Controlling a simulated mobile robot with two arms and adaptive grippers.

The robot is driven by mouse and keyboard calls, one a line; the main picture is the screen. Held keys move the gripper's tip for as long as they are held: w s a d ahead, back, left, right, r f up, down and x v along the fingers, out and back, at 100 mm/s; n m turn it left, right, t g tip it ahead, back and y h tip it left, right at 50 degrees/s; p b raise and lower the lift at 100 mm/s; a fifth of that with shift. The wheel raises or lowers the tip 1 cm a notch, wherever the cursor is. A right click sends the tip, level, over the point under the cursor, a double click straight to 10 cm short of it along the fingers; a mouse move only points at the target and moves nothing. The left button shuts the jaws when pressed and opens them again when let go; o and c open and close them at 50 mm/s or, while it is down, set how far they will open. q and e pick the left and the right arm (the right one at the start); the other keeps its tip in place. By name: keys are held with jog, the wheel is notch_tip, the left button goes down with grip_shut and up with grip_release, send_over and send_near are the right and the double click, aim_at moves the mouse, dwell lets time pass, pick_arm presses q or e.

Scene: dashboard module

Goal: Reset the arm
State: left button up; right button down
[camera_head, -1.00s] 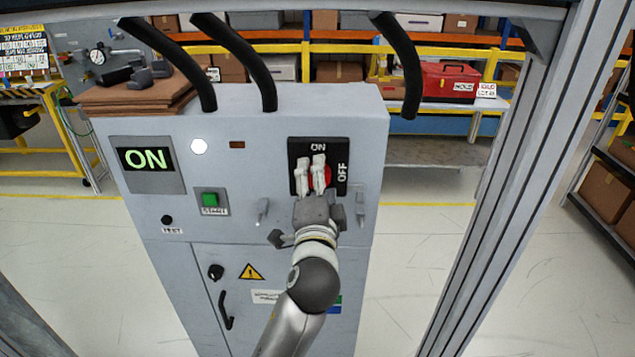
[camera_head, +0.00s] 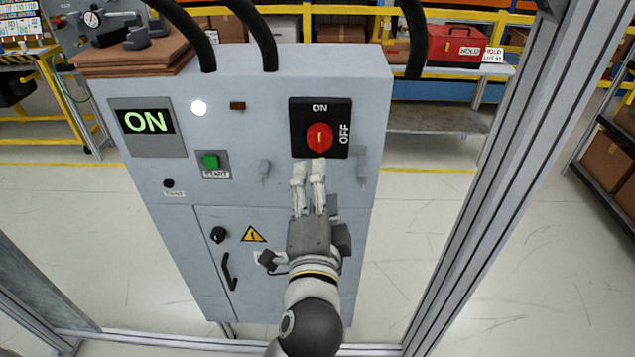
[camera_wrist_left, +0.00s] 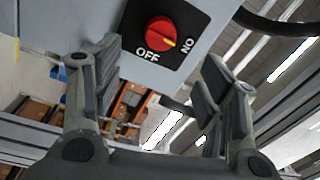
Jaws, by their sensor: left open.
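The red rotary switch (camera_head: 319,136) sits on a black plate marked ON and OFF on the grey cabinet (camera_head: 240,100). Its yellow mark points up at ON. The display (camera_head: 146,122) reads ON in green. My left gripper (camera_head: 308,170) is just below the switch plate in the head view, its two white fingers parallel with a gap between them. In the left wrist view the switch (camera_wrist_left: 160,32) shows above and between the spread fingers of the gripper (camera_wrist_left: 163,85), which is open and empty. My right gripper is not in view.
A green START button (camera_head: 211,161) and a white lamp (camera_head: 199,108) are on the cabinet front. Black cables run above it. A metal frame post (camera_head: 490,170) stands at the right. Open floor lies on both sides of the cabinet.

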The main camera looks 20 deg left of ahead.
pick_arm(q)
jog(key=shift+f, duration=0.1)
jog(key=w+d+f+m+g+h, duration=0.1)
jog(key=w+d+f+g+h, duration=0.15)
jog(key=f, duration=0.85)
jog(key=w+d+f+m+g+h, duration=0.15)
jog(key=d+f, duration=0.25)
jog(key=f, duration=0.7)
jog(key=s+a+f+n+g+h, duration=0.15)
jog(key=s+f, duration=0.25)
jog(key=f, duration=0.8)
jog(key=s+f+n+g, duration=0.1)
jog(key=s+f+g, duration=0.25)
jog(key=f, duration=0.85)
jog(key=s+a+f+n+g, duration=0.2)
jog(key=s+f, duration=0.6)
jog(key=f, duration=0.3)
jog(key=s+a+f+n+g, duration=0.2)
jog(key=s+a+f, duration=0.2)
jog(key=s, duration=0.5)
jog(key=s+a+f+n+g+b, duration=0.1)
jog(key=s+a+f, duration=0.3)
jog(key=s, duration=0.5)
jog(key=s+a+f+n+g, duration=0.3)
jog(key=s+a+f+n, duration=0.1)
jog(key=s+f, duration=0.4)
jog(key=shift+s+a, duration=0.25)
jog(key=shift+s, duration=0.8)
